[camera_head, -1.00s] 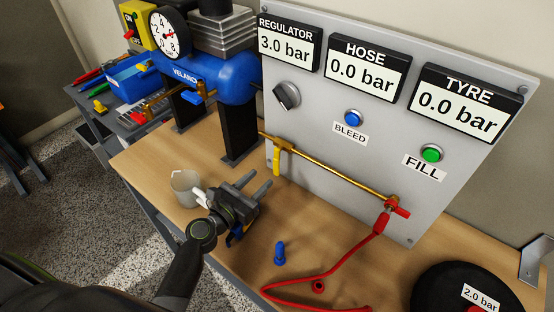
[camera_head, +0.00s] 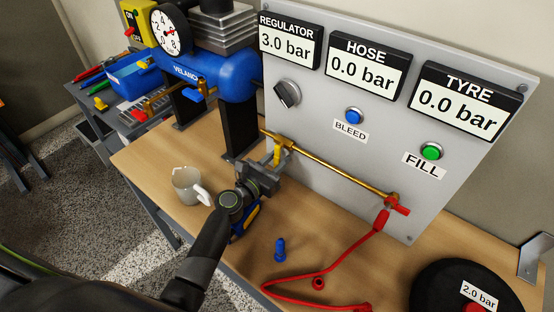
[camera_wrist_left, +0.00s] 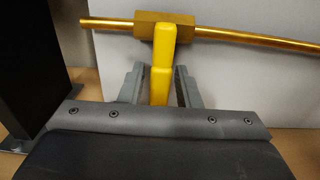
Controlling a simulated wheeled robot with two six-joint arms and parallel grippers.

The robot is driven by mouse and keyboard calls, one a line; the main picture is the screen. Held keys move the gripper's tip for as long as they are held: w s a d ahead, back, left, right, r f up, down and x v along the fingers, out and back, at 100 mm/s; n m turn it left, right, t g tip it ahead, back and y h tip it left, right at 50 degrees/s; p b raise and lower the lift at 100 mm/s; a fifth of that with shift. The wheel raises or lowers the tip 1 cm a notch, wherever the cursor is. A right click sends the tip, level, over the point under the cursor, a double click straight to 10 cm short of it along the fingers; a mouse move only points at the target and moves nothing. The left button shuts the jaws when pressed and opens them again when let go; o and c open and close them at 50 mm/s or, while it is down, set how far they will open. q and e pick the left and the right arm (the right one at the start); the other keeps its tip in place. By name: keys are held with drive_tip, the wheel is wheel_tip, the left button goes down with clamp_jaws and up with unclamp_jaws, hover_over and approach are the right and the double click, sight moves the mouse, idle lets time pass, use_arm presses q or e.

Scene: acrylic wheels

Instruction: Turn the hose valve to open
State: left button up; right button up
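The hose valve has a yellow lever (camera_head: 277,156) that hangs down from a brass body on the brass pipe (camera_head: 335,172), across the pipe's line. In the left wrist view the yellow lever (camera_wrist_left: 161,66) stands between the two grey fingers, under the brass block (camera_wrist_left: 164,25). My left gripper (camera_head: 275,168) is at the lever; in the wrist view the gripper (camera_wrist_left: 158,85) is open, with a gap on each side of the lever. The HOSE display (camera_head: 361,73) reads 0.0 bar. My right gripper is not in view.
A grey mug (camera_head: 188,186) stands left of my left gripper. A blue valve stem (camera_head: 280,250) and a red hose (camera_head: 320,281) lie on the bench's front. The grey panel (camera_head: 310,120) stands behind the pipe, and a black tank leg (camera_head: 238,130) is left of the valve.

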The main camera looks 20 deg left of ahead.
use_arm(q)
clamp_jaws()
drive_tip(key=n+p, duration=0.1)
drive_tip(key=d+n+p, duration=0.1)
drive_tip(key=n, duration=0.1)
drive_tip(key=n+p, duration=0.1)
drive_tip(key=shift+s+d+r, duration=0.3)
drive_tip(key=n, duration=0.1)
drive_tip(key=n+p, duration=0.1)
drive_tip(key=d+n+p, duration=0.1)
drive_tip(key=n, duration=0.1)
drive_tip(key=shift+s+r, duration=0.25)
drive_tip(key=shift+r, duration=0.1)
drive_tip(key=n+p, duration=0.1)
drive_tip(key=n, duration=0.1)
drive_tip(key=r+n+p, duration=0.1)
drive_tip(key=d+n+p, duration=0.1)
drive_tip(key=n+p, duration=0.1)
drive_tip(key=shift+s+d+r+n, duration=0.1)
drive_tip(key=shift+s+r+n, duration=0.1)
drive_tip(key=shift+r+n, duration=0.15)
drive_tip(key=n+p, duration=0.1)
drive_tip(key=r+n+p, duration=0.1)
drive_tip(key=shift+d+n, duration=0.15)
drive_tip(key=shift+n, duration=0.2)
drive_tip(key=shift+r+n+p, duration=0.15)
drive_tip(key=shift+n+p, duration=0.45)
drive_tip(key=shift+n, duration=0.2)
drive_tip(key=shift+o, duration=1.4)
unclamp_jaws()
